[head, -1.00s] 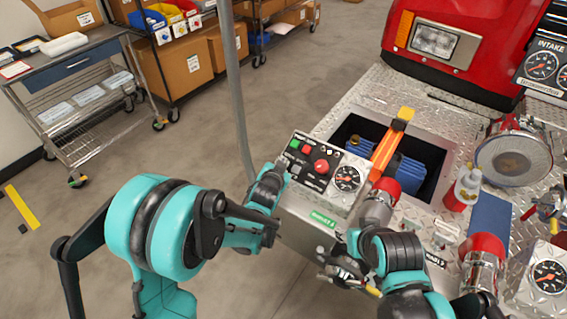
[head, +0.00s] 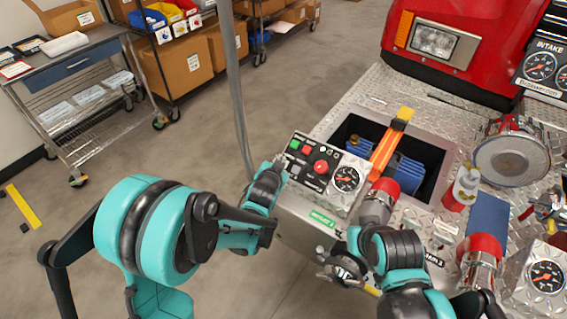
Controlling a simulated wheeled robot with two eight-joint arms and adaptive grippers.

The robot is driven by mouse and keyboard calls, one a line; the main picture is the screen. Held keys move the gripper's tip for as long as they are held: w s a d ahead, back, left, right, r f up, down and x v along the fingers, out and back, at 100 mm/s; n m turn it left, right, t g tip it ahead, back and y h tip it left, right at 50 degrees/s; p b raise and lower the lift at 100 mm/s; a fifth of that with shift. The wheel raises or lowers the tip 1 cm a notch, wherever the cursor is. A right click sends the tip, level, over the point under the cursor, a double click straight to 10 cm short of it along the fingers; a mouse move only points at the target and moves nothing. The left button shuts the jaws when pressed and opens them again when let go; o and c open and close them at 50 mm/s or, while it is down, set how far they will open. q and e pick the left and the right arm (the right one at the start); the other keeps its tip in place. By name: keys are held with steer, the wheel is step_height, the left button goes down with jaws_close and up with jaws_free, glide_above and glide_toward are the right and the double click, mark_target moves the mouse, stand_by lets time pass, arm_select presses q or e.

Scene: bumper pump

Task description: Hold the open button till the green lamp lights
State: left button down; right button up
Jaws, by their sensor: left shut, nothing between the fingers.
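The control panel (head: 323,185) sits on top of a metal box at the left edge of the pump deck. I cannot tell which piece is the open button or which is the lamp, and the labels are too small to read. My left gripper (head: 280,170) is shut and empty at the panel's left edge, just below the green square; contact is unclear. My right gripper (head: 343,270) is low in front of the box, its fingers partly hidden.
An open bay (head: 436,150) with blue items and an orange bar (head: 384,152) lies behind the panel. A grey pole (head: 235,90) rises left of the panel.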

steer(key=shift+r+p, duration=1.45)
steer(key=shift+r, duration=0.1)
arm_select(q)
steer(key=r, duration=0.1)
steer(key=s+a+r, duration=0.1)
steer(key=s+r, duration=0.1)
steer(key=r, duration=0.1)
steer(key=shift+a+r, duration=0.1)
steer(key=shift+a, duration=0.15)
arm_select(e)
steer(key=shift+f, duration=0.1)
arm_select(q)
steer(key=s+a+r+n+g+y, duration=0.2)
steer(key=s+a+r+n, duration=0.3)
steer(key=s+a, duration=0.45)
steer(key=s+a+n+g, duration=0.1)
steer(key=s+a, duration=0.3)
steer(key=s, duration=0.4)
steer(key=s+a+n+g, duration=0.1)
steer(key=s+a+g, duration=0.1)
steer(key=s, duration=0.7)
steer(key=shift+s+a+f+n+g+y, duration=0.15)
steer(key=shift+s+a+n+g+y, duration=0.15)
steer(key=shift+a, duration=0.55)
